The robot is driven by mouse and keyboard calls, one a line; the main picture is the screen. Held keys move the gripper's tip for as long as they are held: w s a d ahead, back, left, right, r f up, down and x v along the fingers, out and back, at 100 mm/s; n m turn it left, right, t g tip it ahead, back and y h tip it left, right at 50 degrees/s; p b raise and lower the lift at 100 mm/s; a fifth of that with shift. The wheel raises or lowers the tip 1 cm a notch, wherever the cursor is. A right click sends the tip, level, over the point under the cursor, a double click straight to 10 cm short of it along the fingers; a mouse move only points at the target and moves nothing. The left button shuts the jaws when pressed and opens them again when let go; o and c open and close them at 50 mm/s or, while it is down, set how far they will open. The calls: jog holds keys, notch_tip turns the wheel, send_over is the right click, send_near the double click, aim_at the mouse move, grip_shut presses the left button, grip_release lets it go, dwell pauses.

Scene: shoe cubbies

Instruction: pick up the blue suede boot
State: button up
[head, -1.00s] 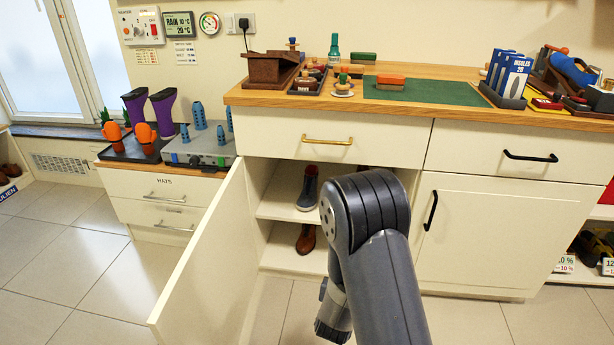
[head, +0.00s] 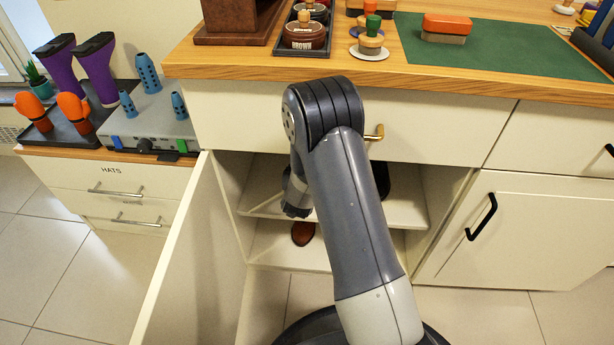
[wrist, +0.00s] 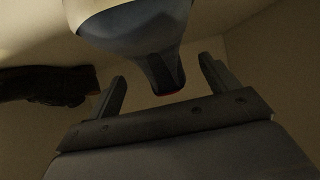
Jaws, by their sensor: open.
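The blue suede boot (wrist: 130,28) shows at the top of the wrist view, cut off by the frame edge. Its blue-grey body narrows to a dark end with a reddish edge, which hangs between the finger lines. My gripper (wrist: 162,75) is open, one finger on each side of that narrow end; I cannot tell whether either touches it. In the head view my arm reaches into the open cabinet (head: 262,200) at the upper shelf and hides the boot and the fingertips.
A dark shoe (wrist: 45,84) lies left in the wrist view. A brown boot (head: 303,233) stands on the lower shelf. The open cabinet door (head: 190,265) stands left of my arm. The countertop edge (head: 450,82) and a brass drawer handle (head: 377,132) are close to my arm.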

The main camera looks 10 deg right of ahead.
jog(key=shift+w+d+f, duration=0.1)
jog(key=shift+w, duration=0.35)
jog(key=shift+c, duration=0.2)
jog(key=c, duration=1.2)
jog(key=shift+o, duration=0.2)
